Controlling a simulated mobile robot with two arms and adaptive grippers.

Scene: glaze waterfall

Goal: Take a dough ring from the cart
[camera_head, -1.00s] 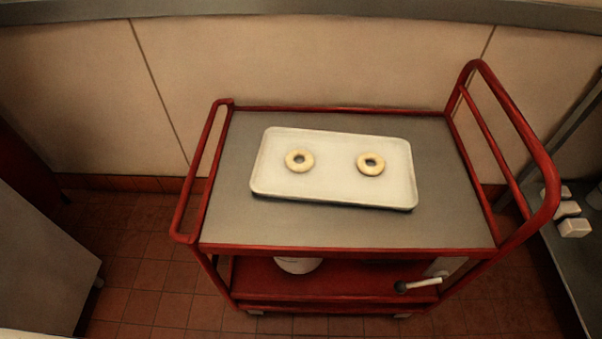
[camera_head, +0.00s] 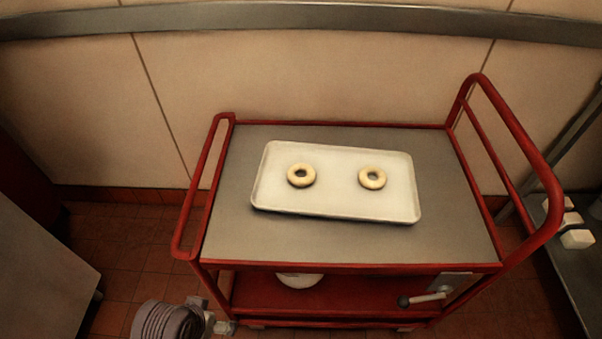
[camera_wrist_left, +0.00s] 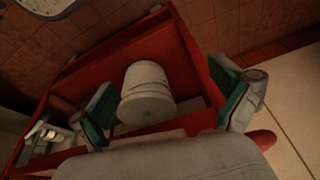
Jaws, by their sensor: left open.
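Two pale dough rings lie flat on a white tray (camera_head: 335,204) on the cart's grey top. The left ring (camera_head: 301,175) and the right ring (camera_head: 372,178) are apart. The cart (camera_head: 355,266) has a red frame and a raised handle at its right end. My left gripper (camera_head: 215,322) shows at the bottom left of the head view, lower than the cart top and in front of its left end. In the left wrist view my left gripper (camera_wrist_left: 163,85) is open and empty, with green-padded fingers apart. My right gripper is not in view.
A white bucket (camera_wrist_left: 148,95) stands on the cart's lower shelf. A dark-knobbed lever (camera_head: 425,298) shows at the cart's front right. A wall is behind the cart. A grey counter (camera_head: 40,270) is at left, and a shelf with white blocks (camera_head: 577,238) at right.

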